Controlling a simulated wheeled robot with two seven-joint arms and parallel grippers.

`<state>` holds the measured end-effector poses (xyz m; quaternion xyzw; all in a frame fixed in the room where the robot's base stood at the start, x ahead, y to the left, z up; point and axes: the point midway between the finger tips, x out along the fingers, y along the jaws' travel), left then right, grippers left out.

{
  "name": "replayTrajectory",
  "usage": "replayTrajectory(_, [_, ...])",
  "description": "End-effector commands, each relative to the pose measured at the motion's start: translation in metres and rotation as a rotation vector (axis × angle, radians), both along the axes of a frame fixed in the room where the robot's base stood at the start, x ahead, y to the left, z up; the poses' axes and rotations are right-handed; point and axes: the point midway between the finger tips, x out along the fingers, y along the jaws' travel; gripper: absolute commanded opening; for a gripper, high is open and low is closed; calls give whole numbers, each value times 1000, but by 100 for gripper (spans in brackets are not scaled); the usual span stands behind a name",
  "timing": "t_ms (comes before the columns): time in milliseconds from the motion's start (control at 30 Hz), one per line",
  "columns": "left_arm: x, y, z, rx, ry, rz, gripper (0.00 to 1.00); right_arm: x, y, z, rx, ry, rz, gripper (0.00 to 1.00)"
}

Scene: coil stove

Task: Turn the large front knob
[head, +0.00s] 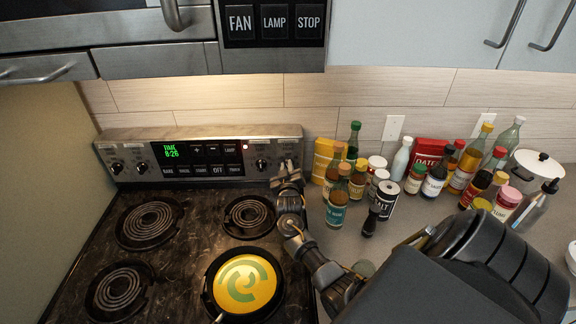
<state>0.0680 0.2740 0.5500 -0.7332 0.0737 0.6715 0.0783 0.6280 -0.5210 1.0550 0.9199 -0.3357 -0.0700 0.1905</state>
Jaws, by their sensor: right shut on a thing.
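The stove's back panel (215,133) carries two knobs at its left end, the outer left knob (117,168) and the inner left knob (143,167). Toward its right end is another knob (262,165), uncovered. My right gripper (288,168) is at the far right end of the panel, shut on the rightmost knob, which it mostly hides. How far that knob is turned cannot be made out. A small red light is lit on the panel. Which knob is the large front one cannot be read from the labels. My left gripper is not in view.
A pan with yellow and green contents (243,281) sits on the front right burner, close to my right arm. The other coil burners (149,222) are bare. Several bottles and jars (335,208) and a white pot (535,168) crowd the counter at right. A hood (274,65) hangs above.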

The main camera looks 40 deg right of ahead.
Motion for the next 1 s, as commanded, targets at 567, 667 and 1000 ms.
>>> replayTrajectory(567, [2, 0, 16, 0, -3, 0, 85, 4, 5, -4, -313, 265, 2, 0])
replayTrajectory(667, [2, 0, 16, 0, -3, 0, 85, 4, 6, -5, -340, 287, 2, 0])
replayTrajectory(1000, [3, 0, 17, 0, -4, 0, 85, 4, 7, -7, -374, 318, 3, 0])
